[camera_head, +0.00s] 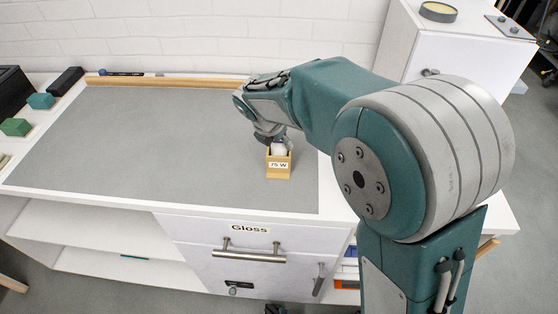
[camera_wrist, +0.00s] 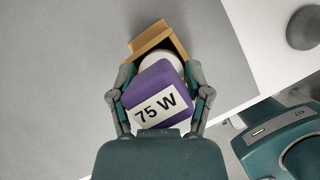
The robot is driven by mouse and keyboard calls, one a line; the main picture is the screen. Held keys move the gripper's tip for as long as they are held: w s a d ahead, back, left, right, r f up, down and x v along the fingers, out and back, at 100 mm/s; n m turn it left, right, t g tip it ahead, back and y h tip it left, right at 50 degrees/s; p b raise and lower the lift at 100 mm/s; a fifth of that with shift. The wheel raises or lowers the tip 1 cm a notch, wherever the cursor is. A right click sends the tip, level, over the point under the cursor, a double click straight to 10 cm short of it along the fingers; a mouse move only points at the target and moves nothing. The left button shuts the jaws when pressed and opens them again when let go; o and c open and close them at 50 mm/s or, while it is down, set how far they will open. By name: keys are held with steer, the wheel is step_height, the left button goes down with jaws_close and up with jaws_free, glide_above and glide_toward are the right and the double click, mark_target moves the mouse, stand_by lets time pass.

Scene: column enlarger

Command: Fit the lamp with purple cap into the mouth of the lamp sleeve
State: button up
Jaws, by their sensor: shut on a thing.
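The lamp with the purple cap (camera_wrist: 158,92) is between the fingers of my gripper (camera_wrist: 160,75) in the wrist view. The cap bears a "75 W" label, and a white part of the lamp shows beyond it. In the head view the lamp's white part (camera_head: 279,149) shows at the top of a small tan open box (camera_head: 279,172), also labelled "75 W". The box (camera_wrist: 152,38) shows partly behind the lamp in the wrist view. My gripper (camera_head: 277,139) is above the box.
The box stands on a grey mat (camera_head: 170,140) near the bench's right side. Green (camera_head: 16,127) and teal (camera_head: 40,101) blocks and dark items are at the left. A wooden strip (camera_head: 165,82) runs along the back. The mat's middle is clear. A white cabinet (camera_head: 455,75) stands right.

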steer(key=shift+f, duration=0.65)
steer(key=o, duration=1.2)
steer(key=shift+r, duration=0.15)
steer(key=shift+v, duration=3.9)
steer(key=v, duration=1.2)
steer(key=shift+d, duration=0.1)
